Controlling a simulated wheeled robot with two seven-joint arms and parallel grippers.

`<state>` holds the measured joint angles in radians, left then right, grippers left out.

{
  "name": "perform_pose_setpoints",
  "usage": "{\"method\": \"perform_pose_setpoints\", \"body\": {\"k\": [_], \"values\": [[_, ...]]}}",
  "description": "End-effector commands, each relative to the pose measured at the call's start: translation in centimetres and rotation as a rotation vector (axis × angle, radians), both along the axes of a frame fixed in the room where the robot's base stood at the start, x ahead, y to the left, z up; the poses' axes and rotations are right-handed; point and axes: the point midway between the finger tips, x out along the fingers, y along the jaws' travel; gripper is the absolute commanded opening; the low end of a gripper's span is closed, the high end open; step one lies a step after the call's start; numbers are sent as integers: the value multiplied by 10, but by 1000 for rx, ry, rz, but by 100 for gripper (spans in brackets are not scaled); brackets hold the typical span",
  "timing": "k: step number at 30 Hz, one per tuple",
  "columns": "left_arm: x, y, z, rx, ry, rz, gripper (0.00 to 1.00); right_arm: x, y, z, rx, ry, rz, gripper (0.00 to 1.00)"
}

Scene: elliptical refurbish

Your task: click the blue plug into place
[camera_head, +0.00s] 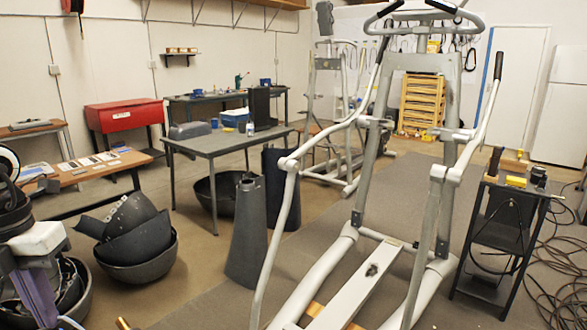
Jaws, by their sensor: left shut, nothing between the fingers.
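I cannot pick out the blue plug for certain in the head view. My left gripper (37,292) is at the lower left edge, below a white block-like part of my arm, in front of dark bowl-shaped shells. It looks shut, with nothing seen held in it. No small blue part shows beside it. A grey elliptical trainer (372,130) stands upright in the right half, well apart from my left gripper. Its base runs out of the bottom of the picture. My right gripper is not in view.
Dark shells (137,268) lie on the floor near my left gripper. A dark tapered cover (247,235) stands beside the trainer. A grey table (222,143) holds a small blue cup (214,123) and a blue-and-white box (235,117). A black cart (500,235) and cables (560,270) are at right.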

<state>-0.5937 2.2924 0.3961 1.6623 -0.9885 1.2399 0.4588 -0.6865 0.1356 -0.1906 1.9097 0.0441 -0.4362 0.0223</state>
Motion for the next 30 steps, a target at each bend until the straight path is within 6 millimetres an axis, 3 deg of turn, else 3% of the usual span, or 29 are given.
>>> {"method": "perform_pose_setpoints", "body": {"k": [14,22,30], "values": [[0,0,0,0,0,0,0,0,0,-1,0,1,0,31],[0,0,-11,0,0,0,0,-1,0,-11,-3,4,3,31],[0,0,-8,0,1,0,0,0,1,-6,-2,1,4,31]]}}
